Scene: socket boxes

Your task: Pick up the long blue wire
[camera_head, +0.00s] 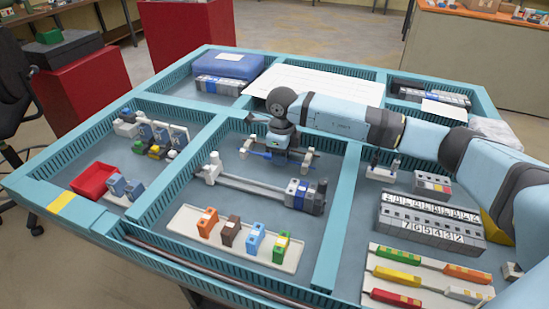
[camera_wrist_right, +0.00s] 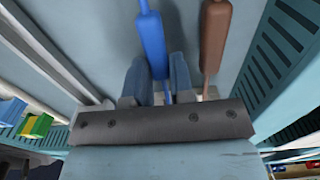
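The long blue wire (camera_wrist_right: 151,38) shows in the right wrist view as a thick blue sleeve with a thinner part running down between my fingers. In the head view a piece of it (camera_head: 262,155) shows low under my right gripper (camera_head: 279,150), in the middle compartment. In the right wrist view the fingers of my right gripper (camera_wrist_right: 159,75) stand close on both sides of the wire. Whether they press on it cannot be told. A brown wire (camera_wrist_right: 215,38) lies just to the right, apart from the fingers. My left gripper is not in view.
A grey rail (camera_head: 252,184) with end blocks and a white tray (camera_head: 215,238) of coloured connectors lie in front. Blue dividers (camera_head: 338,215) wall the compartment. A red bin (camera_head: 93,180) stands left.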

